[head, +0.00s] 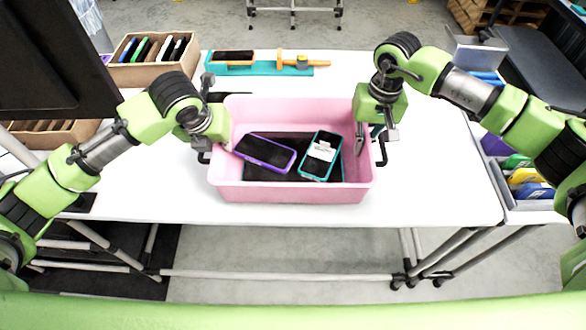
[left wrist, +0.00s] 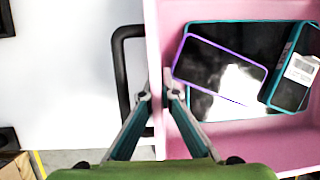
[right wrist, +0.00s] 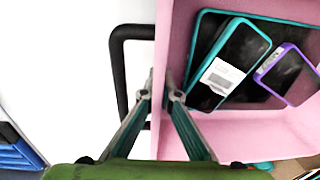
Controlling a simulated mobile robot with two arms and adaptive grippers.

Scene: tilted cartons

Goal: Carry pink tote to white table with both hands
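The pink tote (head: 290,193) is on or just above the white table (head: 140,205), near its front edge; I cannot tell whether its base touches. It holds a purple-edged phone (head: 265,152), a teal-edged phone (head: 320,156) with a white label, and a dark tablet (left wrist: 205,105) beneath them. My left gripper (head: 213,146) is shut on the tote's left wall, one finger on each side (left wrist: 158,94). My right gripper (head: 369,138) is shut on the right wall likewise (right wrist: 159,95). A black handle (left wrist: 122,75) sticks out beside each gripper.
A wooden box of phones (head: 152,74) stands at the back left. A teal tray (head: 262,69) with an orange-edged phone and an orange tool lies behind the tote. A grey bin (head: 525,203) with coloured items is at the right edge. Table surface is clear left and right.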

